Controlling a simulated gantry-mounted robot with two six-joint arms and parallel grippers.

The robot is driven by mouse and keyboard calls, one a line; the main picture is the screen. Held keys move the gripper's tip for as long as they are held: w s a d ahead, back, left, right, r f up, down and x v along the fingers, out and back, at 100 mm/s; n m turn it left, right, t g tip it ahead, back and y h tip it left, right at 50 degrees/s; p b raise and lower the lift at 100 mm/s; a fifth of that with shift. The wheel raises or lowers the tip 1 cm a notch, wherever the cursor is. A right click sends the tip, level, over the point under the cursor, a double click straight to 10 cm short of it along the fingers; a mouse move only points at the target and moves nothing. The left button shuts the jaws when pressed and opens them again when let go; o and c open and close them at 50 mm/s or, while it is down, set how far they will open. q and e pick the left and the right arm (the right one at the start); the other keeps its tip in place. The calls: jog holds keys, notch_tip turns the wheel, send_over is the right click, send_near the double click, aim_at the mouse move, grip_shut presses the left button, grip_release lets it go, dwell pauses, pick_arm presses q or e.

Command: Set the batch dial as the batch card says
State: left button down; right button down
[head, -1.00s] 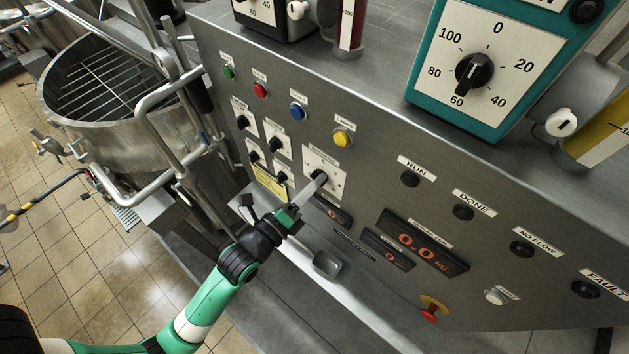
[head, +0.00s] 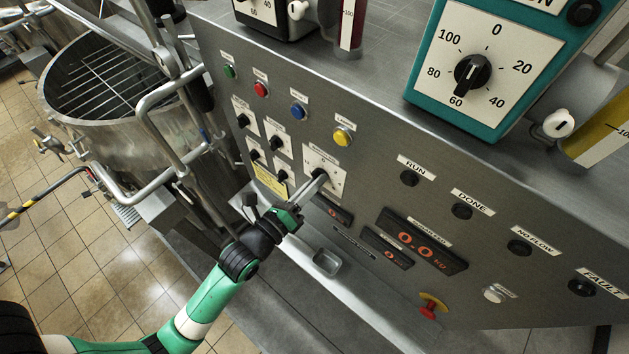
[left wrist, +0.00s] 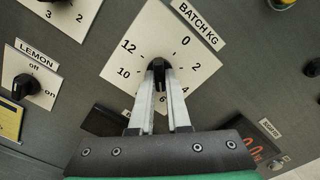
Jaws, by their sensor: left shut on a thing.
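The batch dial is a black knob (left wrist: 158,66) on a white square plate (left wrist: 190,22) labelled BATCH KG, with marks from 0 to 12. In the head view the plate (head: 338,186) sits on the sloping grey panel. My left gripper (left wrist: 160,72) has its two fingers on either side of the knob and is shut on it. It also shows in the head view (head: 319,176), reaching in from the lower left. A yellow card (head: 268,181) with unreadable small print is left of the dial.
Smaller knobs, one marked LEMON (left wrist: 25,88), are close left of the dial. Coloured buttons, including a yellow one (head: 342,137), are above. A red display (head: 422,247) and red stop button (head: 432,306) are to the right. A teal dial box (head: 515,60) stands on top.

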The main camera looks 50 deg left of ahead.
pick_arm(q)
jog(key=c, duration=0.9)
grip_release()
jog(key=shift+s, duration=0.1)
jog(key=s, duration=0.3)
jog(key=s+d+b, duration=0.1)
jog(key=s, duration=0.3)
jog(key=s+b, duration=0.1)
jog(key=s, duration=0.3)
jog(key=shift+s+d, duration=0.15)
jog(key=shift+d, duration=0.25)
